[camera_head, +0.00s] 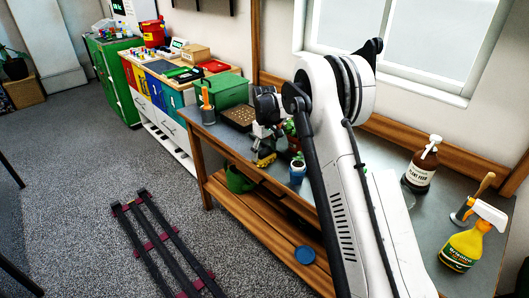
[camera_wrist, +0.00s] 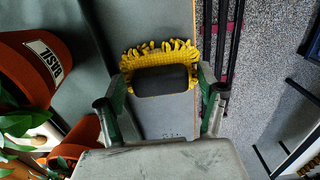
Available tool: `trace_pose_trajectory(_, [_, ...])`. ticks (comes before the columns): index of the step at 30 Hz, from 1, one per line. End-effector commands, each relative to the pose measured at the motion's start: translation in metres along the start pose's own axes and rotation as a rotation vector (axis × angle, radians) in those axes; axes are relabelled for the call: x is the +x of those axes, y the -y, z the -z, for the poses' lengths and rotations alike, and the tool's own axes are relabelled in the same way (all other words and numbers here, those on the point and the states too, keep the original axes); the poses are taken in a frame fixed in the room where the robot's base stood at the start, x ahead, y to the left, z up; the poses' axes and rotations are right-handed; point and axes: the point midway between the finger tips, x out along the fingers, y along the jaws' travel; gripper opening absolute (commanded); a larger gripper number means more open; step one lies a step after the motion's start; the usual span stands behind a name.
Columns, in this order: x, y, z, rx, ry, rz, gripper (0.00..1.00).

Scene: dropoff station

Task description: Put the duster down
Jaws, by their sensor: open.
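The duster (camera_wrist: 160,50) has a yellow fringed head and a black block-like part facing my wrist camera. It is at the grey table top close to its front edge; in the head view its yellow part (camera_head: 264,160) shows just below my wrist. My gripper (camera_wrist: 163,78) is open, with one green-grey finger on each side of the duster's black part. I cannot tell whether either finger touches it. In the head view my gripper (camera_head: 264,147) is over the table, largely hidden by my wrist.
An orange pot labelled basil (camera_wrist: 35,65) and leafy plants stand close left in the wrist view.

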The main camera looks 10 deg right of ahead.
Motion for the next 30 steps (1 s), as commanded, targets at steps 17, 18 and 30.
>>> trace_pose_trajectory(17, [-0.094, 0.0, 0.0, 0.0, 0.0, 0.0, 0.7])
trace_pose_trajectory(18, [-0.1, 0.0, 0.0, 0.0, 0.0, 0.0, 0.7])
trace_pose_trajectory(30, [-0.142, 0.006, -0.01, 0.016, -0.016, -0.01, 0.7])
